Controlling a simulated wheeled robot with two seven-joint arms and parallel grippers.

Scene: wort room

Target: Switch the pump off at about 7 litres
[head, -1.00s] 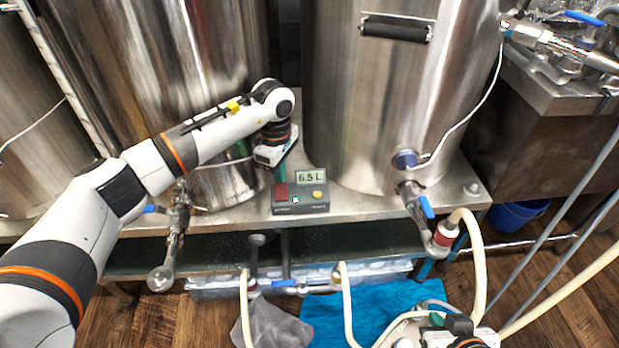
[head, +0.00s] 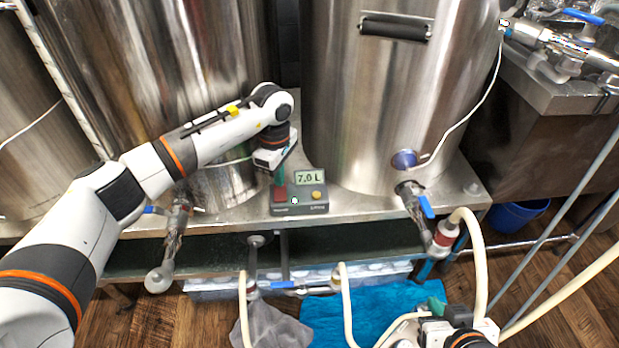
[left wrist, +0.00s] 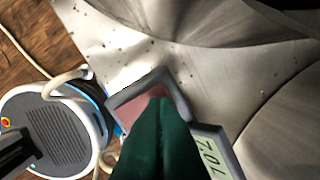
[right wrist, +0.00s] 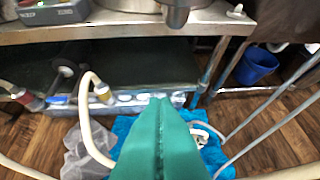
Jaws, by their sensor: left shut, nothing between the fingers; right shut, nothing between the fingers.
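The grey pump control box (head: 298,200) sits on the steel bench edge between two kettles. Its display (head: 310,177) reads 7.0 L, and it also shows in the left wrist view (left wrist: 211,155). The box has a red switch (head: 281,194) on its left and a yellow button (head: 317,195) on its right. My left gripper (head: 280,178) is shut and empty, its green fingertips at the red switch; in the left wrist view they overlap the red switch (left wrist: 130,108). I cannot tell whether they touch it. My right gripper (right wrist: 160,105) is shut and empty, in front of the bench.
Steel kettles (head: 385,110) stand close on both sides of the box. A valve with a blue handle (head: 426,206) and a cream hose (head: 480,260) are at the right. A blue cloth (head: 365,310) and a blue bucket (head: 515,215) are on the floor.

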